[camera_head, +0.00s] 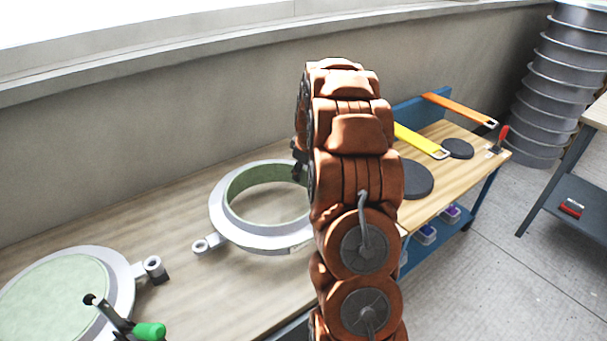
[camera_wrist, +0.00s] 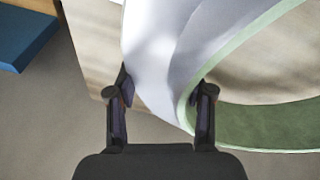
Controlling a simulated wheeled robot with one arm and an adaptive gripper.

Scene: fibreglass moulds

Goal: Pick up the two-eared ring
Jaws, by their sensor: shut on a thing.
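The two-eared ring (camera_head: 229,225) is a pale grey ring with a green inner wall, at the middle of the wooden bench in the head view. One ear with a hole shows at its left; its right side is hidden behind my arm. In the wrist view the ring's rim (camera_wrist: 160,75) passes between the two fingers of my gripper (camera_wrist: 162,95). One finger is at the outer edge and the other at the green inner wall, shut on the rim. I cannot tell whether the ring touches the bench.
A second round mould (camera_head: 121,283) with a pale green face lies at the front left, with a green-handled clamp (camera_head: 148,331) by it. A bench (camera_head: 470,164) at the right holds dark discs and yellow and orange straps. A wall runs behind the wooden bench (camera_head: 190,290).

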